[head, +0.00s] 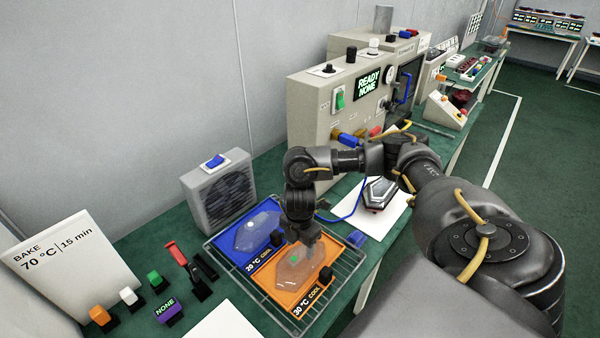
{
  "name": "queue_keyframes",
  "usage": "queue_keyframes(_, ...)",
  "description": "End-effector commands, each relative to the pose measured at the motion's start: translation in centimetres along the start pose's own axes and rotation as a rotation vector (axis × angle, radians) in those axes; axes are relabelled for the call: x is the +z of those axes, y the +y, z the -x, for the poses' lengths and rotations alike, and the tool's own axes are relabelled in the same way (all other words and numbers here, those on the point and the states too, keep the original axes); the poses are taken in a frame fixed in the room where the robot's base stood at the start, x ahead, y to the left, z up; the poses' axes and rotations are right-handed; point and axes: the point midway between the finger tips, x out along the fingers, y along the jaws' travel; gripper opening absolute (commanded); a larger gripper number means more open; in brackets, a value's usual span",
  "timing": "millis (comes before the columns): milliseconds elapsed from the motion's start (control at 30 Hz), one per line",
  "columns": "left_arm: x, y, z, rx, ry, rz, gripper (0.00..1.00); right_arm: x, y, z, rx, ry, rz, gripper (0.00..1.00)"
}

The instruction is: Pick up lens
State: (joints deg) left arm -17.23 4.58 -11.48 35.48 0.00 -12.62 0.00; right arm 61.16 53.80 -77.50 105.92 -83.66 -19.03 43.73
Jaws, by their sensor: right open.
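A clear lens (296,270) lies on the orange plate (266,278), labelled 30 °C COOL, with a small green mark on it. Another clear lens (256,232) lies on the blue plate (230,241), labelled 20 °C COOL. My right gripper (303,241) points down over the far edge of the orange plate, at the far end of its lens. It is open; I cannot tell whether it touches the lens. The gripper and wrist hide part of the plates' border. My left gripper is not in view.
Both plates sit on a wire rack (338,291). A grey fan box (219,194) stands behind, and a BAKE sign (62,262) and several coloured switches are at left. A dark lamp housing (378,192) lies on white paper beyond my arm. A tester (325,115) reads READY NONE.

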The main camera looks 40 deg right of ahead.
Motion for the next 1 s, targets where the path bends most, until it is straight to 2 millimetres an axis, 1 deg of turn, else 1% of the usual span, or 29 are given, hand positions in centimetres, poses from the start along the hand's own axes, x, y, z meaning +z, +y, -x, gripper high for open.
queue_keyframes(33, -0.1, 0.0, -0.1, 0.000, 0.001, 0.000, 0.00, -0.1, -0.2, -0.8, -0.005, 0.002, -0.002, 0.56)
queue_keyframes(100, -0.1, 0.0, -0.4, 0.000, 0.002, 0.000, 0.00, -0.1, -0.1, -1.9, -0.003, 0.002, -0.001, 0.56)
queue_keyframes(233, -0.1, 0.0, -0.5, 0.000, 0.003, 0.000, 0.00, 0.0, -0.1, -2.8, -0.001, 0.001, -0.001, 0.56)
queue_keyframes(933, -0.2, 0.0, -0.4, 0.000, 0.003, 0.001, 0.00, -0.1, 0.0, -3.2, 0.000, 0.001, 0.001, 0.56)
queue_keyframes(1000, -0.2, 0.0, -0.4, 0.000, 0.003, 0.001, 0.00, -0.1, 0.0, -3.1, 0.000, 0.001, 0.001, 0.47)
